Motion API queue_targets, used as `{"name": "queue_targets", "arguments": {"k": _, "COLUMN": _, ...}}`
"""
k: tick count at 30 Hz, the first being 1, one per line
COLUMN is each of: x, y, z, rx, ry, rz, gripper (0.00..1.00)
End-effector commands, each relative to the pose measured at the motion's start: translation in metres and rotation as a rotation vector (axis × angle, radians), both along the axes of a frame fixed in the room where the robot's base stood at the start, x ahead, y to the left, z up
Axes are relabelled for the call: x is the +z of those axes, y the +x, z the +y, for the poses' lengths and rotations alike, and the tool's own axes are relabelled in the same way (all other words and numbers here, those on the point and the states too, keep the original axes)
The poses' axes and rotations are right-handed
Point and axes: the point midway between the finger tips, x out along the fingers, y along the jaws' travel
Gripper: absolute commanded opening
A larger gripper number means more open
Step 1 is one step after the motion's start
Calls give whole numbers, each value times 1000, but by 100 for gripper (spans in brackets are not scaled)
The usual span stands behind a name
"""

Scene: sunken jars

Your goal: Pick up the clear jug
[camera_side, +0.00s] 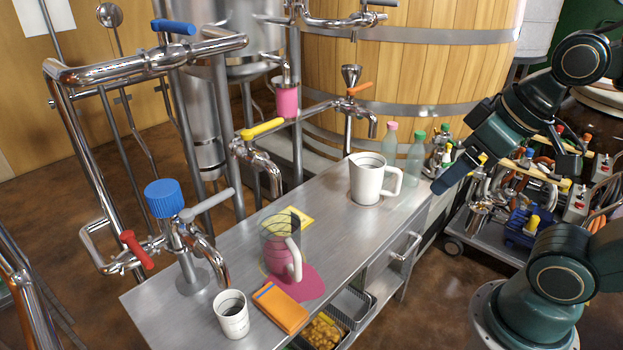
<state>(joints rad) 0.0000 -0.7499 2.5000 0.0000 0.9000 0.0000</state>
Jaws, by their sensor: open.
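The clear jug (277,238) stands upright on the steel counter (335,215), with its pale handle on the right side.
A pink puddle (300,283) lies at the jug's base. An orange packet (280,308) and white cup (232,315) are in front. A white pitcher (367,185) stands between jug and gripper, near bottles (415,160). Taps (185,225) rise along the left and back.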

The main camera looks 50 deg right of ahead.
Motion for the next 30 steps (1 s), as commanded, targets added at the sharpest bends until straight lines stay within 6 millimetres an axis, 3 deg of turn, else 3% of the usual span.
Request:
{"name": "queue_targets", "arguments": {"k": 14, "x": 1, "y": 10, "z": 2, "rx": 43, "ry": -15, "rz": 15, "gripper": 82}}
{"name": "queue_targets", "arguments": {"k": 20, "x": 1, "y": 36, "z": 6, "rx": 151, "ry": -46, "rz": 47, "gripper": 82}}
{"name": "queue_targets", "arguments": {"k": 30, "x": -10, "y": 97, "z": 14, "rx": 408, "ry": -95, "rz": 105, "gripper": 82}}
